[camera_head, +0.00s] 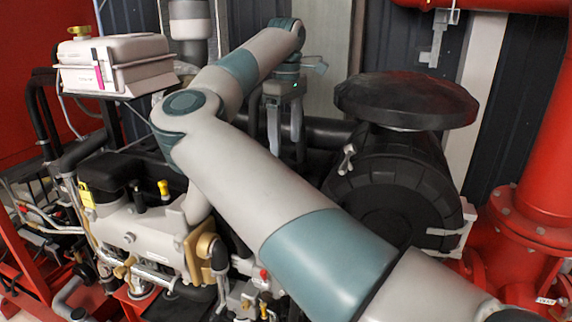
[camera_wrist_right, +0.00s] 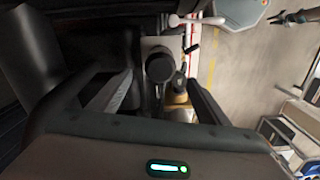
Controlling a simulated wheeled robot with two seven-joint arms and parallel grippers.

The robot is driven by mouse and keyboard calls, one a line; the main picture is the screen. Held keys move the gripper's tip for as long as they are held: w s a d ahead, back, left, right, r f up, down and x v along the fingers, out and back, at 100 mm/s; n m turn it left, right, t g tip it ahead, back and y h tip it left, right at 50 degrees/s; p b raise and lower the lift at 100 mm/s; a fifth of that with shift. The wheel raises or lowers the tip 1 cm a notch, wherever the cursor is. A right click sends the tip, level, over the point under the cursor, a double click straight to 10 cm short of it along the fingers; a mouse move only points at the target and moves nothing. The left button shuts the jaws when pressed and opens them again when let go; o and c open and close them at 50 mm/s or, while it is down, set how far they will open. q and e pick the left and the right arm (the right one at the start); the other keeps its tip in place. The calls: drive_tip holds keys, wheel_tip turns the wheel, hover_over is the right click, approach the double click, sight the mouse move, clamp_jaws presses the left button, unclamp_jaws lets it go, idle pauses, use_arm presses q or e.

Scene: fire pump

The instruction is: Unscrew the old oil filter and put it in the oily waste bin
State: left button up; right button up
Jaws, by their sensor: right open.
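My right gripper (camera_head: 285,138) is open and points down behind the engine, its fingers apart in the head view. In the right wrist view the gripper (camera_wrist_right: 162,98) has a dark round-ended part (camera_wrist_right: 159,69) beyond and between its fingers, apart from them as far as I can see. I cannot tell for certain whether this part is the old oil filter. No filter shows clearly in the head view, where my right arm covers much of the engine. What looks like my left gripper (camera_wrist_right: 280,18) is small at the wrist view's top right. I cannot identify the oily waste bin.
A black air cleaner (camera_head: 395,185) with a wide round cap (camera_head: 405,100) stands right of my gripper. The grey engine block (camera_head: 140,228) and a white tank (camera_head: 115,62) are at left. A red pipe (camera_head: 540,160) rises at right. Open floor (camera_wrist_right: 240,75) shows in the wrist view.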

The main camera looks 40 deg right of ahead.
drive_tip(key=shift+s+f+b, duration=0.1)
drive_tip(key=shift+f+b, duration=0.85)
drive_tip(key=shift+f, duration=0.6)
drive_tip(key=shift+f+b, duration=1.45)
drive_tip(key=shift+f, duration=1.35)
drive_tip(key=shift+f, duration=0.15)
drive_tip(key=shift+f+b, duration=0.4)
drive_tip(key=shift+f, duration=0.2)
drive_tip(key=shift+f, duration=0.1)
drive_tip(key=c, duration=1.5)
drive_tip(key=shift+o, duration=0.2)
drive_tip(key=shift+n, duration=0.5)
